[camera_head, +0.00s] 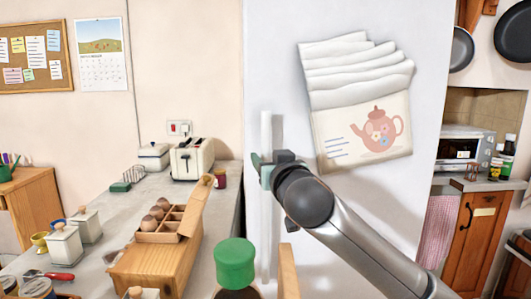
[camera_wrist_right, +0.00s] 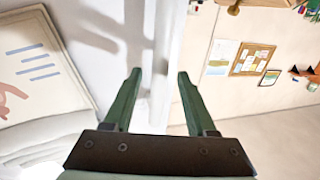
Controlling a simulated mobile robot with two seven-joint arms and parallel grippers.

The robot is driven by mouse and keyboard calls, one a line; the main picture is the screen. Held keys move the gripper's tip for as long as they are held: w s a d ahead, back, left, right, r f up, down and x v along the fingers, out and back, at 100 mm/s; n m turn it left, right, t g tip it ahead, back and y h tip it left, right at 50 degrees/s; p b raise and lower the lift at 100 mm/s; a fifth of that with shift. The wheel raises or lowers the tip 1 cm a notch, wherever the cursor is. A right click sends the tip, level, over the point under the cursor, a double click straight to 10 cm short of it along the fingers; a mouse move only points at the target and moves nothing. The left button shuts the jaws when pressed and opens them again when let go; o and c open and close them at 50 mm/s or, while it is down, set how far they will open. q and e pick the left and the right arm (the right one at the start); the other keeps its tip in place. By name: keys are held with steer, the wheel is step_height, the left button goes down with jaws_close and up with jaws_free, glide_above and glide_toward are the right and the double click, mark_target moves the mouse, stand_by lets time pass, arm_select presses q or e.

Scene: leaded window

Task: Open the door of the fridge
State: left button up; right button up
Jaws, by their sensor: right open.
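The fridge (camera_head: 400,215) is a tall white front in the middle of the head view, and its door looks shut. Its handle (camera_head: 266,130) is a white upright bar near the door's left edge. My right gripper (camera_head: 260,168) is at the upper-middle part of this bar and hides a piece of it. In the right wrist view, the two green fingers (camera_wrist_right: 158,78) are apart, and the pale bar (camera_wrist_right: 163,50) appears between them. I cannot tell whether either finger touches it. My left gripper is out of view.
A cloth with a teapot print (camera_head: 365,130) hangs on the fridge front. Left of the fridge is a counter with a toaster (camera_head: 192,158), an egg box (camera_head: 163,222) and a green-lidded jar (camera_head: 235,262) close to the handle's lower part. Wooden cupboards (camera_head: 470,235) stand right.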

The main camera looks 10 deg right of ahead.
mark_target(267, 156)
steer(key=shift+w, duration=1.6)
steer(key=shift+c, duration=0.3)
jaws_close()
